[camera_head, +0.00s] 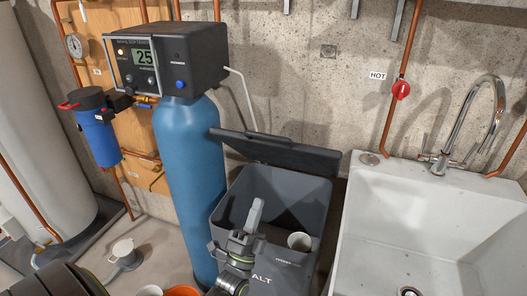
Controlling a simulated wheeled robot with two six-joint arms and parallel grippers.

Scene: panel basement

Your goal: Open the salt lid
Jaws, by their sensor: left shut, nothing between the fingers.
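The dark grey salt bin (285,272) stands in the middle, with the letters "ALT" showing on its front. Its lid (280,152) is raised and tilted back behind the opening, so the inside shows. A white cup-like thing (299,241) is inside the bin at the right. My left gripper (255,212) comes up from the bottom in front of the bin. Its light grey fingers are together with nothing between them, and they overlap the bin's opening in the picture. I cannot tell how deep they are over the bin. My right gripper is not in view.
A blue tank (187,150) with a black control head (182,55) stands close to the bin's left. A white sink (400,215) with a chrome tap is at the right.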

